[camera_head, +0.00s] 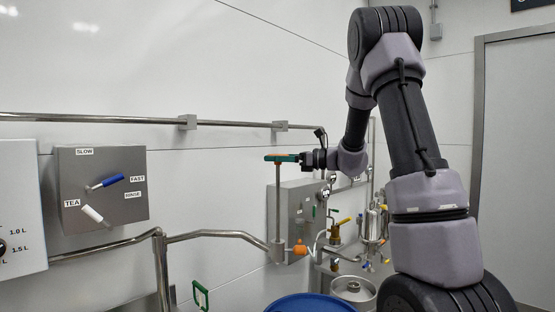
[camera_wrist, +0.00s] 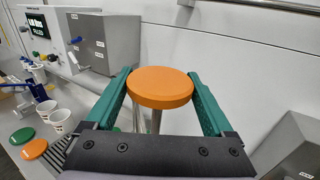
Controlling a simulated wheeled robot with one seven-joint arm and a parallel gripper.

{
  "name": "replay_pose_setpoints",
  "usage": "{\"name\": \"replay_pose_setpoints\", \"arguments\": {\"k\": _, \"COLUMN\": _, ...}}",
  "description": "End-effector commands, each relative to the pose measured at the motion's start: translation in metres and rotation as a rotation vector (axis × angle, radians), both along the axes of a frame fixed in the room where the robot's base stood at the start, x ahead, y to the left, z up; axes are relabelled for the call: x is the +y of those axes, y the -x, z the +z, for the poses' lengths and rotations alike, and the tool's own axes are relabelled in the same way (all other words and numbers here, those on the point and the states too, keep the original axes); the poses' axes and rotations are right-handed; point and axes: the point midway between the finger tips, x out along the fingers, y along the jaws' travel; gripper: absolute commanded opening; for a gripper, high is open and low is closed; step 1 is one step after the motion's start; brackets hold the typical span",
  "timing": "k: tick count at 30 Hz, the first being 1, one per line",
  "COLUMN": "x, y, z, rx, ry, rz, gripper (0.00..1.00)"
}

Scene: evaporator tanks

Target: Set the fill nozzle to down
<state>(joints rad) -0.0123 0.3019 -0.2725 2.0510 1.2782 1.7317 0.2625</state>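My gripper (camera_wrist: 160,76) has green fingers, which stand wide apart on either side of a round orange knob (camera_wrist: 160,88) in the wrist view. Whether they touch its rim I cannot tell for sure. In the head view the gripper (camera_head: 281,157) is level at the orange top of an upright steel post (camera_head: 278,205). The nozzle does not point straight down.
A grey box (camera_head: 100,185) with blue and white levers is on the wall at left. A blue barrel (camera_head: 312,303) stands below the nozzle. Valves and pipes (camera_head: 370,228) crowd the right. Paper cups (camera_wrist: 61,120) and coloured lids (camera_wrist: 34,149) show in the wrist view.

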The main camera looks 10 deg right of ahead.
Motion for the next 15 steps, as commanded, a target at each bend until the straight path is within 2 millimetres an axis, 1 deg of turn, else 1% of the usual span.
{"name": "replay_pose_setpoints", "arguments": {"k": 1, "x": 0.000, "y": 0.000, "z": 0.000, "rx": 0.000, "ry": 0.000, "rz": 0.000, "gripper": 0.62}}
{"name": "replay_pose_setpoints", "arguments": {"k": 2, "x": 0.000, "y": 0.000, "z": 0.000, "rx": 0.000, "ry": 0.000, "rz": 0.000, "gripper": 0.50}}
{"name": "replay_pose_setpoints", "arguments": {"k": 3, "x": 0.000, "y": 0.000, "z": 0.000, "rx": 0.000, "ry": 0.000, "rz": 0.000, "gripper": 0.35}}
{"name": "replay_pose_setpoints", "arguments": {"k": 6, "x": 0.000, "y": 0.000, "z": 0.000, "rx": 0.000, "ry": 0.000, "rz": 0.000, "gripper": 0.00}}
{"name": "replay_pose_setpoints", "arguments": {"k": 11, "x": 0.000, "y": 0.000, "z": -0.002, "rx": 0.001, "ry": 0.000, "rz": -0.001, "gripper": 0.00}}
{"name": "replay_pose_setpoints", "arguments": {"k": 15, "x": -0.001, "y": 0.000, "z": -0.017, "rx": 0.005, "ry": -0.001, "rz": -0.001, "gripper": 0.00}}
